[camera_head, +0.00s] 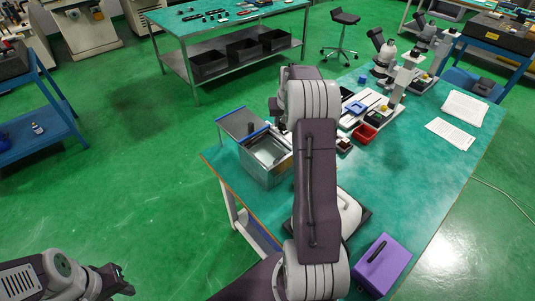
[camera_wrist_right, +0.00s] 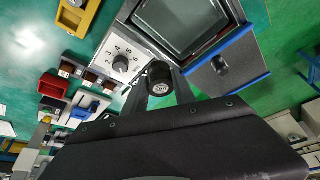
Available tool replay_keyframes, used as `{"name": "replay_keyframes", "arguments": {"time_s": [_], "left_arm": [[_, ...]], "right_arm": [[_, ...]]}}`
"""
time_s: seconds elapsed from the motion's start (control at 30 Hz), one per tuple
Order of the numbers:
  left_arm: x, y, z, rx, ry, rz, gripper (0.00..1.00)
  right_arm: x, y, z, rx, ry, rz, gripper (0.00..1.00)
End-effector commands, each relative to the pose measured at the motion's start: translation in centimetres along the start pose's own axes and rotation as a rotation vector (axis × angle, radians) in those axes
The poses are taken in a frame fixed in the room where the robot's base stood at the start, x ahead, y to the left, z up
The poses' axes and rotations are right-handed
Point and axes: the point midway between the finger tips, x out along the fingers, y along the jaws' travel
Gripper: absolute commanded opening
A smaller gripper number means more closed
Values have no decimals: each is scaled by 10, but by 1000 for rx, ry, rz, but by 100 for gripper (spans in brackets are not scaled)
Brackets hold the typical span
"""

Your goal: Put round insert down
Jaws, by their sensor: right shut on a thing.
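The round insert (camera_wrist_right: 160,78), a small dark ribbed cylinder, is between the fingertips of my right gripper (camera_wrist_right: 161,86) in the right wrist view. The gripper is shut on it. It is close to the white dial panel of a metal tank (camera_wrist_right: 134,52); I cannot tell whether they touch. In the head view the tank (camera_head: 267,181) stands at the table's left edge, and my right arm hides the right fingertips and the insert. My left gripper (camera_head: 121,281) is at the lower left, away from the table; its jaw opening is unclear.
A grey plate with a blue edge (camera_wrist_right: 229,67) is beside the tank. A red bin (camera_head: 364,133) and small coloured blocks are on the green table (camera_head: 424,165), with microscopes (camera_head: 386,52) behind. A purple box (camera_head: 383,262) is at the near end. The table's right part is fairly clear.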

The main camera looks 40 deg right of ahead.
Motion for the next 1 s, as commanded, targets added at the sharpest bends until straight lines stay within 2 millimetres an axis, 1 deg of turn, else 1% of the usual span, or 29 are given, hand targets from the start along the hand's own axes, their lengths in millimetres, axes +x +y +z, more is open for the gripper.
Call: {"name": "replay_keyframes", "arguments": {"time_s": [0.03,0.1,0.13,0.23,0.33,0.37,0.47,0.6,0.7,0.8,0.9,1.0], "left_arm": [[-1,0,0,0,0,0,36],[-1,0,0,0,0,0,36],[-2,0,0,0,0,0,36],[-2,0,0,0,0,0,36],[-1,0,0,0,0,0,36],[-1,0,0,0,0,0,36],[0,0,0,0,0,0,36],[-1,0,0,0,0,0,36],[-2,0,0,0,0,0,36],[-1,0,0,0,0,0,36],[-1,0,0,0,0,0,36],[-1,0,0,0,0,0,36]], "right_arm": [[3,20,-5,33,3,13,0],[6,39,-8,62,3,26,0],[6,45,-9,72,3,30,0],[8,55,-10,88,4,37,0],[8,57,-10,91,4,38,0],[9,55,-9,90,3,38,0],[15,40,3,87,1,36,0],[28,6,29,84,0,36,0],[38,-15,46,84,0,36,0],[45,-32,59,85,2,36,0],[50,-42,66,87,4,37,0],[51,-46,69,89,5,36,0]]}}
